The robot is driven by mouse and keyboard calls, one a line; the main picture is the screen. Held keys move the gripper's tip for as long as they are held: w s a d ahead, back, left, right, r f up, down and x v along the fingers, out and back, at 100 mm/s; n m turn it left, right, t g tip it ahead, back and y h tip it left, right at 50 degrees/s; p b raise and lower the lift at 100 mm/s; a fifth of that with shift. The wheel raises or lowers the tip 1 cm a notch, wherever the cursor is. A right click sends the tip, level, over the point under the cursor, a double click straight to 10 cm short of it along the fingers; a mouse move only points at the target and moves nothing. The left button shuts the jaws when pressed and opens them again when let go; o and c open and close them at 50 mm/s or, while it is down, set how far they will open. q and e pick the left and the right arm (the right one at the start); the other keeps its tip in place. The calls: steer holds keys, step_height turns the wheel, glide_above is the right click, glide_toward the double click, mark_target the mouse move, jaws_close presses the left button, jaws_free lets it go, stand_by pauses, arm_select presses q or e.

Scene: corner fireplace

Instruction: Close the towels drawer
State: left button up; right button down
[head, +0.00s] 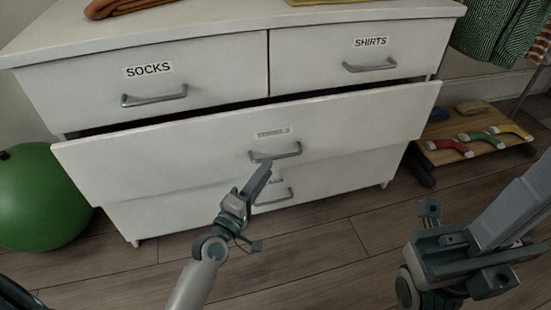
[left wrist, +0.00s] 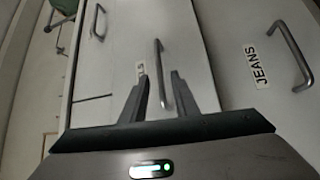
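The towels drawer (head: 150,160) is the wide middle drawer of a white dresser. It stands pulled out, with a dark gap along its top edge. Its label (head: 272,131) is faint. Its grey bar handle (head: 275,153) is at the middle of the front; the left wrist view shows a handle (left wrist: 158,60) upright between the fingertips. My left gripper (head: 265,168) is at the handle, its fingers (left wrist: 159,77) apart; I cannot tell whether they touch it.
The socks drawer (head: 95,85) and shirts drawer (head: 315,60) above look shut. A lower drawer (head: 190,210) is below; the left wrist view shows a jeans label (left wrist: 256,66). A green ball (head: 42,195) is at left.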

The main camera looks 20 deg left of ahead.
mark_target(275, 157)
arm_select(q)
steer(key=b+x, duration=0.1)
steer(key=x, duration=0.5)
steer(key=shift+w, duration=0.25)
jaws_close()
